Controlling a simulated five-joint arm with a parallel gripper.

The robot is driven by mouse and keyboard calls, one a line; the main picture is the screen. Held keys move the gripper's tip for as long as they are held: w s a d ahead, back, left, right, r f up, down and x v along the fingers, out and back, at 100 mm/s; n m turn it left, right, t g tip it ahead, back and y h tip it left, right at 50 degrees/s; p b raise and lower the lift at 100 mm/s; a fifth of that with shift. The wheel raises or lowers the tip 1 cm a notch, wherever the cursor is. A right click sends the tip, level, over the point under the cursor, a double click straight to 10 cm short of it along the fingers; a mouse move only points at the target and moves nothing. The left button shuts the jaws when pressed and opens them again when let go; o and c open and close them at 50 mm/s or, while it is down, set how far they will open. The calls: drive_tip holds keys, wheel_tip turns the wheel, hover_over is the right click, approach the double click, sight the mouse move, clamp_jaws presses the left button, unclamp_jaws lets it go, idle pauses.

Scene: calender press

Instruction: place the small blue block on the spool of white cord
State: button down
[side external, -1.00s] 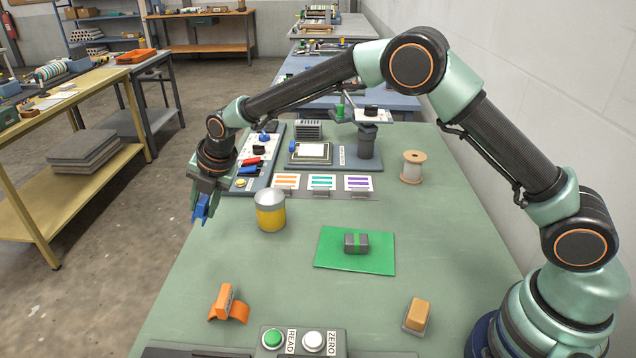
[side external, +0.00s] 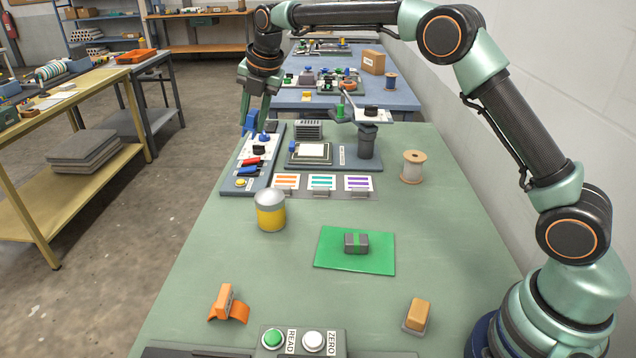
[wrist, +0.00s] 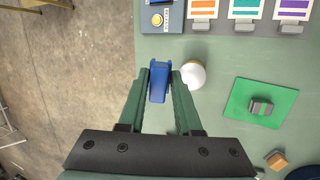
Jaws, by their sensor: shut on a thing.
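My gripper (side external: 252,116) is shut on a small blue block (side external: 249,123) and holds it up above the left side of the green table. In the wrist view the blue block (wrist: 158,88) sits between the two green fingers of my gripper (wrist: 160,72). The spool of white cord (side external: 412,168) stands upright on the table at the right, with tan wooden flanges. It is well to the right of my gripper and apart from it. The spool does not show in the wrist view.
A yellow jar with a pale lid (side external: 270,210) stands near the left table edge. A control panel (side external: 254,158), a grey device with a post (side external: 366,142) and three colour cards (side external: 321,183) lie behind it. A grey block (side external: 356,242) rests on a green mat (side external: 338,262).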

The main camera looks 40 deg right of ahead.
drive_tip(key=s+d+r+g+h, duration=0.1)
drive_tip(key=d, duration=1)
drive_tip(key=s+d+r, duration=0.2)
drive_tip(key=d, duration=0.8)
wheel_tip(320, 180, up, 3)
drive_tip(key=m+g+h, duration=0.1)
drive_tip(key=m+g, duration=0.1)
hover_over(414, 154)
drive_tip(key=s, duration=0.1)
drive_tip(key=f, duration=2)
drive_tip(key=shift+a, duration=0.3)
drive_tip(key=shift+f, duration=0.1)
drive_tip(key=c, duration=0.6)
unclamp_jaws()
